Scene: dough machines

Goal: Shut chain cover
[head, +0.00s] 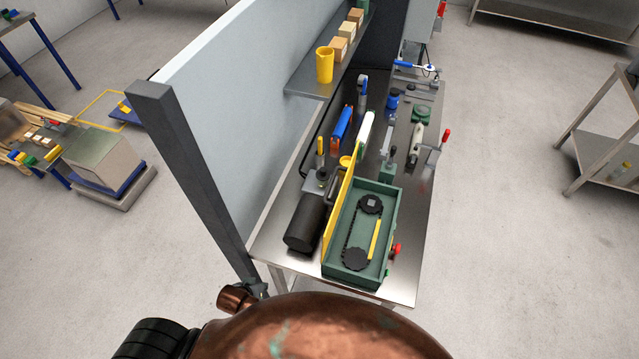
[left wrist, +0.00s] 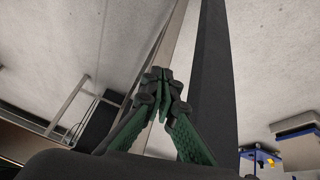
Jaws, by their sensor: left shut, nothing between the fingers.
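The chain cover (head: 341,212) is a yellow panel standing upright along the left long edge of an open green box (head: 350,274). Inside the box, two dark sprockets (head: 355,259) with a chain and a yellow bar (head: 374,240) lie exposed. In the left wrist view, my left gripper (left wrist: 160,76) has its green-padded fingers together, with nothing between them. It is beside a dark post, away from the cover. In the head view it is mostly hidden near my copper-coloured arm parts at the bottom. My right gripper is not in view.
The box stands on a steel table (head: 408,285) near its front end. A black motor (head: 306,223) sits left of the cover. A grey post (head: 190,170) and wall panel border the left side. Tools stand behind; a red knob (head: 396,250) is on the box's right side.

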